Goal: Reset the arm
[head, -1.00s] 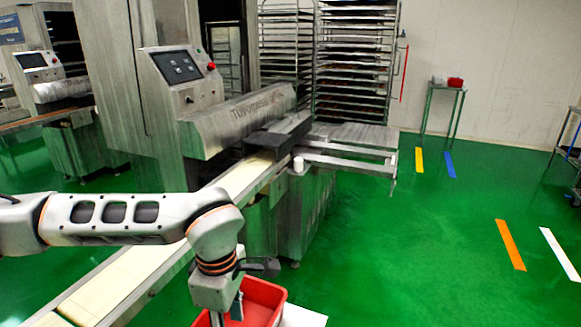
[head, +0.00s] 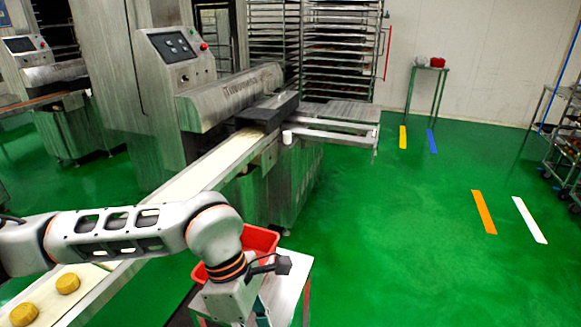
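My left arm comes in from the left, bent downward at the wrist. My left gripper (head: 258,309) is at the bottom edge, in front of the red bin (head: 262,240) and the white-topped stand (head: 291,270) that bears it. Its fingers are mostly cut off or hidden, so I cannot tell whether they are open or shut. The bin's inside is largely hidden by my arm. My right gripper is not in view.
The encrusting machine (head: 172,47) has a conveyor (head: 205,172) running to the lower left. Two round golden pieces (head: 67,284) lie on it. A tray rack (head: 340,50) stands behind. Green floor (head: 400,220) at right is clear.

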